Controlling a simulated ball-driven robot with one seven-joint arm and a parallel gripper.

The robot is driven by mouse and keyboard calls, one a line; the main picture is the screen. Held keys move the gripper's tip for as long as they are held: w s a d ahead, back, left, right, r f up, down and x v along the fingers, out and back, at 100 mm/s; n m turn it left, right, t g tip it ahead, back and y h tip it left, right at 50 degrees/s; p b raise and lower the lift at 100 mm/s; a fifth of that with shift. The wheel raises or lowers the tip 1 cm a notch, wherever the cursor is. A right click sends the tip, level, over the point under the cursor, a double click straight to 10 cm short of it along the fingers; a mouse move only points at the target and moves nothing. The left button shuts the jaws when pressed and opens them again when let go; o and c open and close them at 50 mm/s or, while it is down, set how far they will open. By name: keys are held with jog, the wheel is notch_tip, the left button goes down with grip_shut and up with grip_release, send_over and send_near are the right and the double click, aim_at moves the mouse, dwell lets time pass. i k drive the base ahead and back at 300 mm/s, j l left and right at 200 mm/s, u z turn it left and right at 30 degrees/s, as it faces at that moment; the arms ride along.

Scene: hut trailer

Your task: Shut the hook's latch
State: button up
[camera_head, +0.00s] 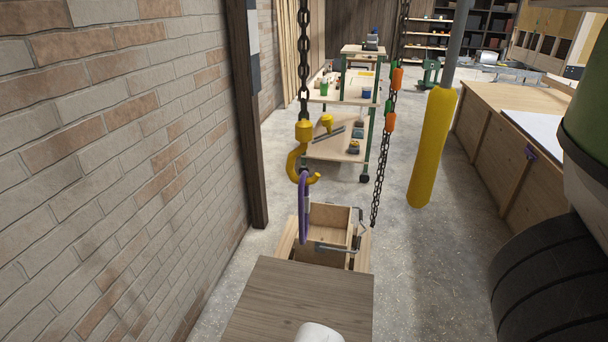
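A yellow hook (294,162) hangs from a dark chain (304,60) left of the picture's middle, its mouth facing right. A purple loop (303,222) hangs in the hook's bowl and reaches down to the wooden box. The hook's latch cannot be made out for certain. No latch is seen across the mouth, between the hook's tip and its upper block. A small yellow piece (326,121) shows right of the block; I cannot tell whether it belongs to the hook or lies on the cart behind. My gripper is not in view.
An open wooden box (329,222) with metal handles stands below the hook, behind a brown wooden top (290,298). A brick wall (120,150) and dark post (248,110) are left.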

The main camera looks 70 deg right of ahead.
aim_at(327, 120)
jog(key=z, duration=1.4)
